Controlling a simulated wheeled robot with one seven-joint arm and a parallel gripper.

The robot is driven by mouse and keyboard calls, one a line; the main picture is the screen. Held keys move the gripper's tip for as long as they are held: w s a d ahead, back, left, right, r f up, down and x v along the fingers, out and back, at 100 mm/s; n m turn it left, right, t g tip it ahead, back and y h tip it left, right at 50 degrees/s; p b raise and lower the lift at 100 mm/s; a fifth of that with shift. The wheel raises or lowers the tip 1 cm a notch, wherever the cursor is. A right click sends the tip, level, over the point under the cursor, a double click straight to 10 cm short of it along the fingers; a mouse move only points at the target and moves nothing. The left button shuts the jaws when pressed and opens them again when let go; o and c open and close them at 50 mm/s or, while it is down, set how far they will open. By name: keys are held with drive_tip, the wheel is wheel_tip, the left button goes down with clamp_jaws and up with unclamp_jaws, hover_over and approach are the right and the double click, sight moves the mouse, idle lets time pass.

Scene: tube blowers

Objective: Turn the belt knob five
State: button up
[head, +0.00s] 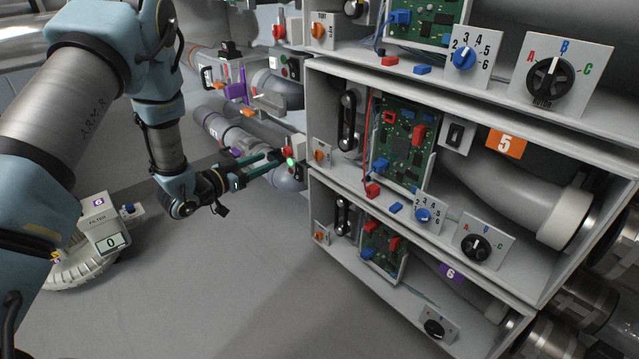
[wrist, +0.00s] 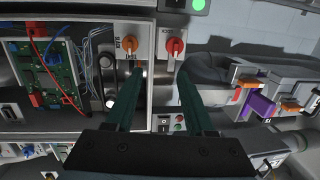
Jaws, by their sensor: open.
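The unit with the orange 5 label (head: 506,143) is the middle shelf box. An orange knob (head: 319,155) on a small pale plate sits at its left end, below the black belt loop (head: 347,120); I take this for the belt knob. In the wrist view the orange knob (wrist: 129,41) is upper centre, beside a red knob (wrist: 174,46) on its own plate. My gripper (head: 277,160) reaches in from the left, near the left end of the box. In the wrist view its two green fingers (wrist: 160,74) are apart with nothing between them. Neither finger clearly touches the knob.
A lit green button (head: 290,162) is close to my fingertips. Similar units are stacked above and below, with matching orange knobs (head: 318,30). A green circuit board (head: 400,140) is right of the belt. Purple and orange handles (wrist: 262,104) stand opposite the shelves. The floor is open.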

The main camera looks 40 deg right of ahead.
sight(317, 156)
drive_tip(key=s+d, duration=0.1)
drive_tip(key=d, duration=0.3)
drive_tip(key=s+d+f+g+b, duration=0.1)
drive_tip(key=s+d, duration=0.1)
drive_tip(key=d, duration=0.2)
drive_tip(key=s+d+f+m+g+h, duration=0.1)
drive_tip(key=s+d, duration=0.1)
drive_tip(key=d, duration=0.2)
drive_tip(key=shift+d+f+b, duration=0.15)
drive_tip(key=shift+d+b, duration=0.1)
drive_tip(key=shift+b, duration=0.15)
clamp_jaws()
